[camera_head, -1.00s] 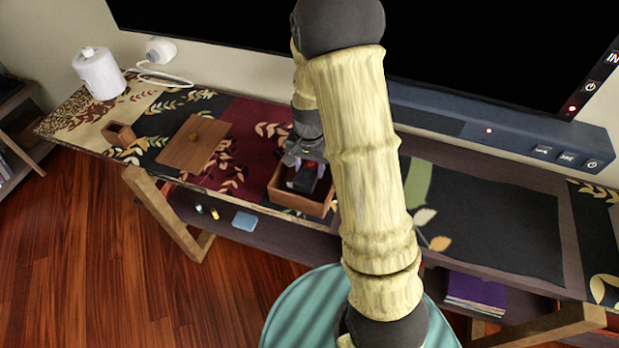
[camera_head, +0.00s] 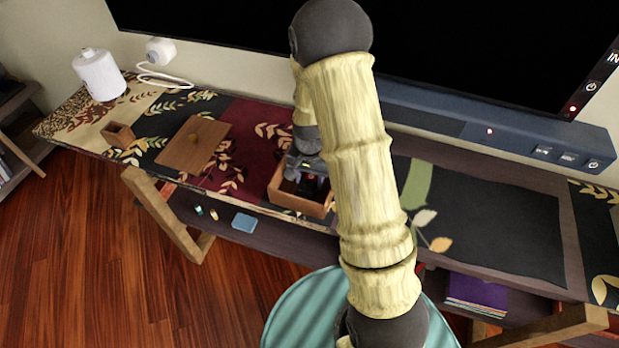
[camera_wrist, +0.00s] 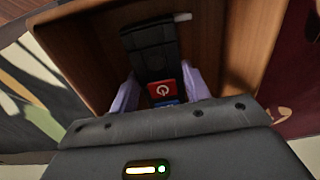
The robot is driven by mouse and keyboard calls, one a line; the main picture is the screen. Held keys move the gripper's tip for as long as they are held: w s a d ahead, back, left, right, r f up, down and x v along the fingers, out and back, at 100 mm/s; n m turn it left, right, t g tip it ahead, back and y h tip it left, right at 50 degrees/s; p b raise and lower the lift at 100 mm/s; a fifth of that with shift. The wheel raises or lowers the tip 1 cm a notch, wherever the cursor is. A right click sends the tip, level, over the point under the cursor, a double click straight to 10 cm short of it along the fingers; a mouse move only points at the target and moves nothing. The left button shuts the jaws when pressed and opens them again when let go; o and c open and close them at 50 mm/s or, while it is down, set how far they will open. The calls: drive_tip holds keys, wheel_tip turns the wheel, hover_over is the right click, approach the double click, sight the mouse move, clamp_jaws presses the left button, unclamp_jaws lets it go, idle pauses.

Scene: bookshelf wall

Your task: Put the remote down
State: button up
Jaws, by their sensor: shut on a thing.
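My gripper (camera_head: 306,181) reaches down into an open wooden box (camera_head: 300,203) on the table runner. In the wrist view, its two pale purple fingers (camera_wrist: 164,92) are shut on a dark remote (camera_wrist: 149,48) with a red power button. The remote lies within the outline of the wooden box (camera_wrist: 75,48). A small white thing shows near its far end. I cannot tell whether the remote touches the box's floor. In the head view, my gripper and arm hide most of the remote.
A small wooden holder (camera_head: 118,135) and a white canister (camera_head: 99,75) stand farther left. A soundbar (camera_head: 490,131) and a large screen (camera_head: 480,45) are behind. The dark mat (camera_head: 490,220) on the right is clear.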

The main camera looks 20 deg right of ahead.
drive_tip(key=shift+f, duration=0.15)
drive_tip(key=o, duration=1.1)
drive_tip(key=shift+c, duration=0.2)
wheel_tip(320, 180, up, 12)
drive_tip(key=p, duration=0.1)
drive_tip(key=shift+r, duration=0.2)
drive_tip(key=s+a+r+n+t, duration=0.1)
drive_tip(key=s+r+n, duration=0.4)
drive_tip(key=s, duration=0.8)
drive_tip(key=shift+s+r+n+t, duration=0.25)
drive_tip(key=shift+n+t, duration=0.55)
drive_tip(key=shift+n, duration=0.3)
